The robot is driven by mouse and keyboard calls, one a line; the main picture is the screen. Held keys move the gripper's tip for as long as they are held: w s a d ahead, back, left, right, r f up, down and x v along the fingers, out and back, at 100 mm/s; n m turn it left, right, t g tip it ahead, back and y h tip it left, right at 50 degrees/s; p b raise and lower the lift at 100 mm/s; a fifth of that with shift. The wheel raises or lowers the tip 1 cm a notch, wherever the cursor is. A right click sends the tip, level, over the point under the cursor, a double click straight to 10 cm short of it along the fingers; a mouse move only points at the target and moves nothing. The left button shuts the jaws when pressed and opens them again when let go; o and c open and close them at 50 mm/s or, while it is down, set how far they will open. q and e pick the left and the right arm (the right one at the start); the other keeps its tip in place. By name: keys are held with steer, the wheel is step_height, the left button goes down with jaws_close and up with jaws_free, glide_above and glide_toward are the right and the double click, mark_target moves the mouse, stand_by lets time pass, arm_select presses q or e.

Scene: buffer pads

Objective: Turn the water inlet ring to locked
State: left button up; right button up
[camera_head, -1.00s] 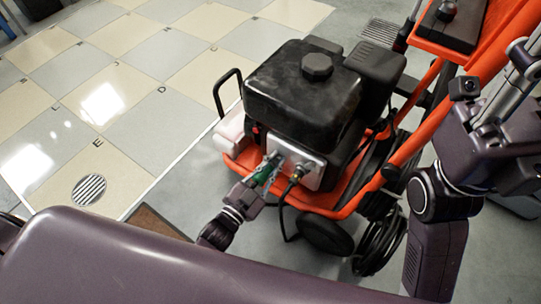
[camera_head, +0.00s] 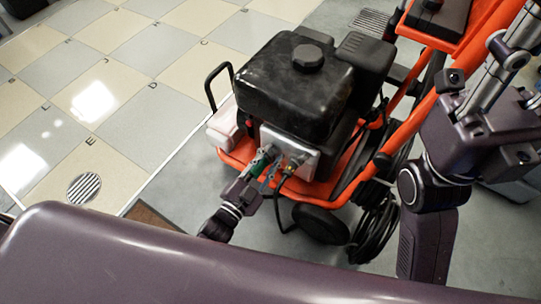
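The orange-framed pressure washer with a black engine (camera_head: 300,85) stands in the middle of the head view. Its light metal front panel (camera_head: 305,160) carries fittings, one with a brass part and a dark hose (camera_head: 289,170). My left gripper (camera_head: 266,164) reaches in from below left, its fingertips at the left part of this panel. A small green part (camera_head: 258,161) shows at the fingers. The fingers and wrist hide much of the fitting there, so I cannot make out the water inlet ring or its position. I cannot tell whether the fingers close on anything. My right gripper is out of sight.
A wheel (camera_head: 321,224) and coiled black hose (camera_head: 374,225) are at the washer's lower right. A black loop handle (camera_head: 219,86) rises at its left. Tiled floor with a round drain (camera_head: 84,187) lies open to the left.

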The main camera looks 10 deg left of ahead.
arm_select(q)
steer(key=shift+r, duration=0.15)
step_height(320, 180, up, 10)
steer(key=shift+f, duration=0.1)
stand_by(0.6)
stand_by(0.5)
